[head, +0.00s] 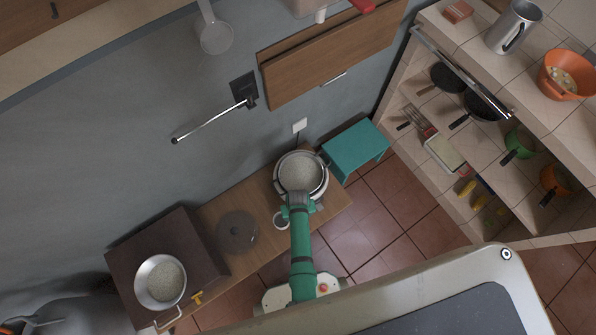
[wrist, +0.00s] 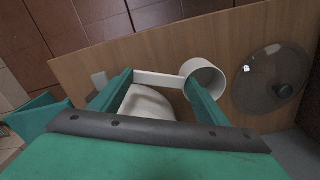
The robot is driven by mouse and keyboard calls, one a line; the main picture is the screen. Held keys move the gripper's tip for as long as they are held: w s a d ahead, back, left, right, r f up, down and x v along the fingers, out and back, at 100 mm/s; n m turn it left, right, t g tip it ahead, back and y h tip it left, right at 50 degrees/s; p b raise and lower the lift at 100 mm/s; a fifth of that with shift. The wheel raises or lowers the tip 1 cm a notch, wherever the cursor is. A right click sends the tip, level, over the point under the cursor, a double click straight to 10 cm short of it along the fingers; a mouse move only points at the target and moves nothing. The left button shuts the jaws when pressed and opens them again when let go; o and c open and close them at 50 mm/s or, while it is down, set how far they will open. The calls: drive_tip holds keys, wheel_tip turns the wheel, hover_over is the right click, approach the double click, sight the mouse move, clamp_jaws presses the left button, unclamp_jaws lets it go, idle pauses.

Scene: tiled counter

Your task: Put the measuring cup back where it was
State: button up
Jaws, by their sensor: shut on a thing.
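The measuring cup (wrist: 205,76) is white and round, with a flat straight handle. In the wrist view it is beside my right-hand finger, and its handle runs across between my two fingers. My gripper (wrist: 160,82) is shut on the measuring cup, apparently along its handle. In the head view my gripper (head: 298,198) is at the front of a white rice cooker (head: 277,182), and the cup (head: 281,221) shows just left of it, over the wooden bench. Whether the cup touches the bench is unclear. Part of the handle is hidden in the head view.
The cooker holds pale grains. A glass lid (head: 237,231) lies on the bench (head: 207,212) left of the cup. A pot of grains (head: 161,281) stands on a dark box further left. A teal stool (head: 356,148) is right. A pale ladle-like cup (head: 215,38) hangs on the wall.

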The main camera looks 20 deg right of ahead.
drive_tip(key=shift+w+f, duration=0.35)
drive_tip(key=shift+w, duration=0.05)
drive_tip(key=shift+f, duration=1.6)
drive_tip(key=o, duration=1.3)
drive_tip(key=shift+f, duration=0.1)
drive_tip(key=shift+o, duration=0.2)
drive_tip(key=s+a+r+t, duration=0.2)
drive_tip(key=s+r+t, duration=0.3)
drive_tip(key=r, duration=1.2)
drive_tip(key=s+a+r+t, duration=0.3)
drive_tip(key=s+r+t, duration=0.2)
drive_tip(key=r, duration=1.3)
drive_tip(key=s+a+r+n+t, duration=0.1)
drive_tip(key=s+a+r+t, duration=0.2)
drive_tip(key=r, duration=1.4)
drive_tip(key=shift+s+r+t, duration=0.25)
drive_tip(key=shift+s+t, duration=0.9)
drive_tip(key=shift+t, duration=0.05)
